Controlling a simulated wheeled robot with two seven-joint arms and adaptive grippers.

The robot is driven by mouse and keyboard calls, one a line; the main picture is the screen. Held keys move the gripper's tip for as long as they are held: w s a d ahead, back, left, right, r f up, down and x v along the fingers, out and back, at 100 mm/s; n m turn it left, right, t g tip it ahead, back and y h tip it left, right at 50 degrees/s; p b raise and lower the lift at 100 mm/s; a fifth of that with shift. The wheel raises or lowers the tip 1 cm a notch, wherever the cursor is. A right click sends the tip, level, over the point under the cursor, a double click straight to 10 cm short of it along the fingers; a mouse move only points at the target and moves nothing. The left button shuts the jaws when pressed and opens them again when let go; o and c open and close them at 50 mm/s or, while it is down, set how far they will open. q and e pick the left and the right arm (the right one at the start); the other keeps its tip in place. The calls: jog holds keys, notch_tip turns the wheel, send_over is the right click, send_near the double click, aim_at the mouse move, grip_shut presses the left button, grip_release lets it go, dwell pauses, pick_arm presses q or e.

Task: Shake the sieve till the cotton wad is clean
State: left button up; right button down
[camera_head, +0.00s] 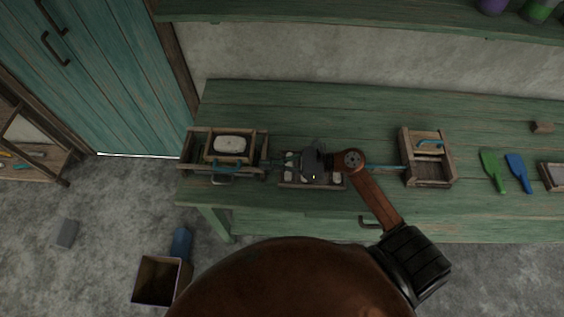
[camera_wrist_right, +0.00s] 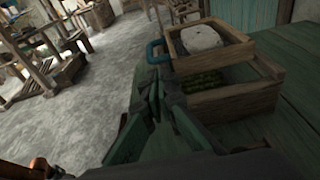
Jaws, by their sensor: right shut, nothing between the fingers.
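The sieve (camera_head: 212,155) is a small wooden frame with a blue handle (camera_head: 222,179) at its front. It rests across a larger wooden box (camera_head: 185,150) at the left end of the green bench. A whitish cotton wad (camera_head: 230,144) lies in the sieve; how clean it is cannot be told. The right wrist view shows the sieve (camera_wrist_right: 180,62), its handle (camera_wrist_right: 153,52) and the wad (camera_wrist_right: 202,38), with greenish bits (camera_wrist_right: 205,84) in the box below. My right gripper (camera_head: 272,163) is shut and empty, just right of the box, apart from the handle. My left gripper is out of view.
A low tray (camera_head: 312,185) with pale pieces lies under my right gripper. A wooden box with a blue handle (camera_head: 430,171) stands further right, beside a green paddle (camera_head: 492,170) and a blue paddle (camera_head: 518,172). The bench (camera_head: 300,110) is clear behind. An open bin (camera_head: 158,281) stands on the floor.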

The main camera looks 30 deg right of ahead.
aim_at(250, 169)
jog(key=x, duration=0.6)
jog(key=shift+s, duration=0.1)
jog(key=x, duration=0.4)
jog(key=r+x, duration=0.1)
jog(key=x, duration=0.1)
jog(key=b+v, duration=0.1)
jog(key=v, duration=1.3)
jog(key=shift+r, duration=0.15)
